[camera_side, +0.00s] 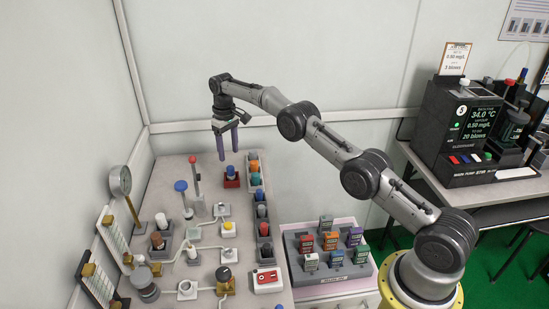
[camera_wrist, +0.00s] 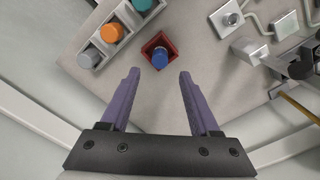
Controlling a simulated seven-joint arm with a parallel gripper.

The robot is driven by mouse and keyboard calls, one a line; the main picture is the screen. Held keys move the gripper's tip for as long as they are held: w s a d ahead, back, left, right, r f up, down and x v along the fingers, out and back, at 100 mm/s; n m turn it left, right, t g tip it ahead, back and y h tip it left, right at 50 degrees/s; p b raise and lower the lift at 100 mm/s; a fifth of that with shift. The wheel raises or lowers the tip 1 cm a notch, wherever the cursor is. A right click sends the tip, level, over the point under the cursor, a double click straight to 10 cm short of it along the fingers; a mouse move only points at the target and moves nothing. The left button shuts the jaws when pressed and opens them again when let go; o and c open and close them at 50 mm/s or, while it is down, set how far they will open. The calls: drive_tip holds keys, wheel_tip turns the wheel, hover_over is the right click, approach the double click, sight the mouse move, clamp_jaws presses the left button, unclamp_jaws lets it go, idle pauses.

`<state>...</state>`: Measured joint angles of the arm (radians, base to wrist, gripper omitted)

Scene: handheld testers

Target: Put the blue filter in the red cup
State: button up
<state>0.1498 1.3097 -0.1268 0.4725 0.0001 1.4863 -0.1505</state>
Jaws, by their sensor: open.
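The blue filter (camera_side: 231,170) stands in the square red cup (camera_side: 231,183) near the far edge of the bench. The wrist view also shows the blue filter (camera_wrist: 160,57) inside the walls of the red cup (camera_wrist: 148,47); whether it rests on the bottom is hidden. My gripper (camera_side: 228,155) is open and empty above the cup, its two purple fingers pointing down. In the wrist view my gripper (camera_wrist: 158,74) has its fingertips apart, one on each side of the filter's line, touching nothing that I can see.
A dark holder row right of the cup carries several filters, among them an orange one (camera_wrist: 112,33) and a grey one (camera_wrist: 90,57). A tall red-topped post (camera_side: 194,170) and a blue-knobbed lever (camera_side: 181,186) stand to the left. A tester tray (camera_side: 328,293) lies at the right.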

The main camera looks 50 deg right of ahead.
drive_tip(key=s+a+r+t, duration=0.1)
drive_tip(key=s+a+r, duration=0.15)
drive_tip(key=r, duration=0.55)
drive_tip(key=s+a+r, duration=0.1)
drive_tip(key=s+r, duration=0.3)
drive_tip(key=r, duration=0.5)
drive_tip(key=s+a+r+t, duration=0.2)
drive_tip(key=s+a+r, duration=0.1)
drive_tip(key=s+r, duration=0.65)
drive_tip(key=s+a+t, duration=0.1)
drive_tip(key=s+a, duration=0.1)
drive_tip(key=s, duration=1.7)
drive_tip(key=s+f, duration=0.3)
drive_tip(key=s, duration=0.3)
drive_tip(key=s+a+f+t, duration=0.1)
drive_tip(key=s+f, duration=0.2)
drive_tip(key=s, duration=0.4)
drive_tip(key=shift+f+t, duration=0.3)
drive_tip(key=shift+f, duration=0.1)
